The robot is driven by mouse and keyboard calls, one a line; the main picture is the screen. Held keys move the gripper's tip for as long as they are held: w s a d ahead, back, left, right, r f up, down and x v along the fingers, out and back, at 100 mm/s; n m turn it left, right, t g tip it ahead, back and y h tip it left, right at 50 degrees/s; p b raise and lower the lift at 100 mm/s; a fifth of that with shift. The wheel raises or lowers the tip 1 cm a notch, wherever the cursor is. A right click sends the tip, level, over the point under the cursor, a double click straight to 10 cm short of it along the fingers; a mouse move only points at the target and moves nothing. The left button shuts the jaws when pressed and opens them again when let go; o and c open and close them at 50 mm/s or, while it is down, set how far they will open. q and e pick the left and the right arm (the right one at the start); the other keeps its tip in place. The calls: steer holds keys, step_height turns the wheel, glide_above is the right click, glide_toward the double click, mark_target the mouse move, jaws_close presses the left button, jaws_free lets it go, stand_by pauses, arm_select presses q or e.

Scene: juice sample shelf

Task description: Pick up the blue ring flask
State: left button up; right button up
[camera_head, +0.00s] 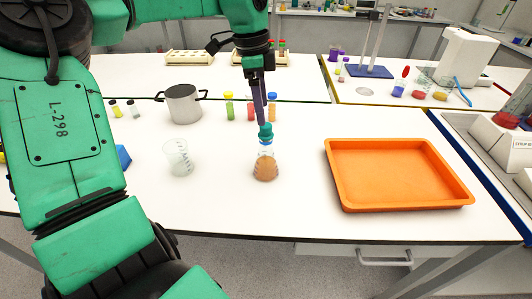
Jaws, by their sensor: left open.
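The blue ring flask (265,168) stands upright on the white table, left of the orange tray. It is a clear conical flask with orange-brown liquid, a blue band at the neck and a teal stopper. My left gripper (262,112) points down from above, with its dark fingers at the stopper. It is open; I cannot tell whether the fingers touch the stopper or are around it. My right gripper is out of view.
An empty glass beaker (178,160) stands left of the flask. A metal pot (183,105) and several small vials are behind. An orange tray (400,200) lies to the right. The table between flask and tray is clear.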

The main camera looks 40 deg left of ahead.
mark_target(266, 137)
arm_select(q)
steer(key=f+p, duration=0.1)
steer(key=f, duration=0.2)
steer(key=f+p, duration=0.1)
steer(key=f, duration=0.2)
steer(key=f+p, duration=0.1)
steer(key=f, duration=0.3)
steer(key=shift+w+d+f, duration=0.1)
steer(key=shift+w+d, duration=0.25)
jaws_close()
